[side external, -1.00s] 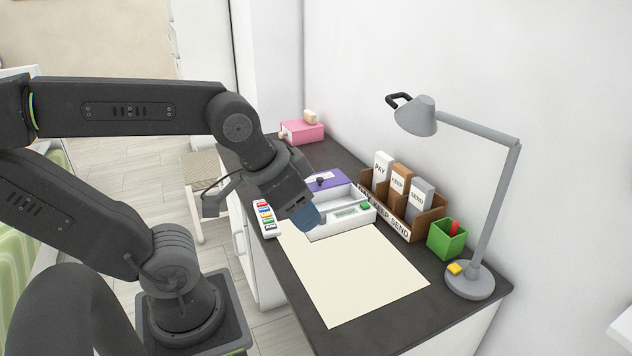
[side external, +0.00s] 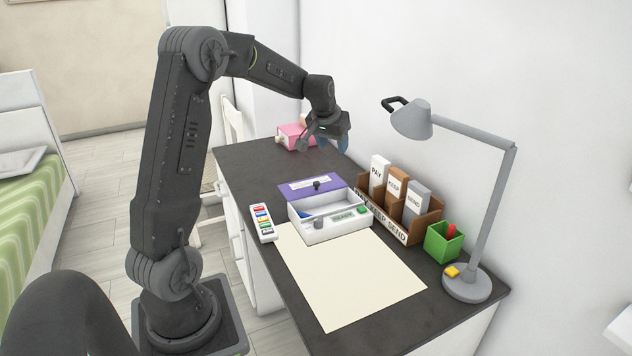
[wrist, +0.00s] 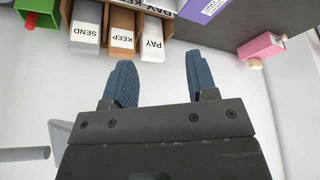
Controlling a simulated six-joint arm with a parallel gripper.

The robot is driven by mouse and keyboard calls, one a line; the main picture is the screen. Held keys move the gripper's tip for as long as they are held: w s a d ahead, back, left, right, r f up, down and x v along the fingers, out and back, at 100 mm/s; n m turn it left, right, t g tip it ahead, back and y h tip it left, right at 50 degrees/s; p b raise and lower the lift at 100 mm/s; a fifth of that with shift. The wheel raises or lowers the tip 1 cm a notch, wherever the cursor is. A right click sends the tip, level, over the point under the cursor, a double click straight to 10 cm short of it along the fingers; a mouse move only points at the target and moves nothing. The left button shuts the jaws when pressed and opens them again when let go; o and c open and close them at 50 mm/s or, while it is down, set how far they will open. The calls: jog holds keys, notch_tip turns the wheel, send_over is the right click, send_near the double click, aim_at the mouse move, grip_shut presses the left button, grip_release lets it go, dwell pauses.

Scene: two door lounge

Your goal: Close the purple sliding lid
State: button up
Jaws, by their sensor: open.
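The purple sliding lid (side external: 306,194) lies slid back toward the far side of the white box (side external: 345,233). It has a white label and a dark knob (side external: 317,184). The box's near part is uncovered, showing a blue thing, a grey knob, a labelled panel and a green piece. In the wrist view a corner of the lid (wrist: 197,13) shows at the top right. My gripper (side external: 337,142) is raised beyond the lid near the wall, apart from it. In the wrist view its blue fingers (wrist: 163,78) are open with nothing between them.
A brown organizer (side external: 420,224) with PAY, KEEP and SEND cards stands right of the box. A pink box (side external: 291,136) sits at the far end. A green cup (side external: 443,243), a lamp (side external: 468,283), paper (side external: 350,280) and a colored-button strip (side external: 262,222) are nearby.

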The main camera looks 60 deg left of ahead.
jog(key=n, duration=0.2)
send_near(317, 182)
jog(key=shift+g, duration=0.4)
jog(key=x, duration=0.8)
jog(key=shift+w+f, duration=0.3)
jog(key=shift+c, duration=0.3)
grip_shut()
